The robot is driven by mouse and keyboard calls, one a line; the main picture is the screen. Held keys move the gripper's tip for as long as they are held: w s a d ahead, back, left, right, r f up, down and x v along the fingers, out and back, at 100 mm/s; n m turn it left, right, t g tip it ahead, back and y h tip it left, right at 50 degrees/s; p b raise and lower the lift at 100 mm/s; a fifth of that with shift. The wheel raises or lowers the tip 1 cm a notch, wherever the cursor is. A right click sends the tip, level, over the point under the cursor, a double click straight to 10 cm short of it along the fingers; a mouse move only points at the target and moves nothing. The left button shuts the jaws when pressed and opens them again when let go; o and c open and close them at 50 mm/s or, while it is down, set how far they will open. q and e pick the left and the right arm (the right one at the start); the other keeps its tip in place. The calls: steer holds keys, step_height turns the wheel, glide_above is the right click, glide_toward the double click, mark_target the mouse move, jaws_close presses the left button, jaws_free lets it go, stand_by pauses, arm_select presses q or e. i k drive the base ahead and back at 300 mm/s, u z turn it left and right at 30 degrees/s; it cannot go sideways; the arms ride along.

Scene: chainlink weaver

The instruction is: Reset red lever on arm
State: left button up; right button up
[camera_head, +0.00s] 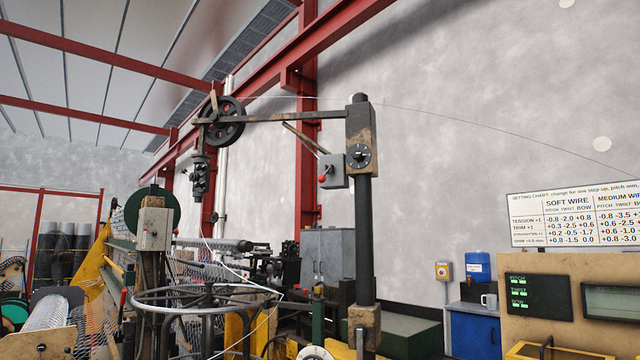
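A small red lever knob (322,178) shows on the grey switch box (335,172), which is mounted beside the dark upright post (365,230). A horizontal arm (295,117) runs left from the post's head to a spoked black wheel (222,122). A thin tan bar (304,138) slants down toward the switch box. A round black dial (360,156) sits on the post just right of the box. The knob is too small to tell the lever's exact setting. Neither of my grippers is in view.
A wire ring stand (205,297) and mesh machinery crowd the lower left. A control panel (540,290) and a setting chart (575,215) stand at the right. A blue cabinet (476,334) stands near the wall.

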mark_target(321, 179)
steer(key=z, duration=0.1)
steer(key=i, duration=1.5)
steer(key=u, duration=0.2)
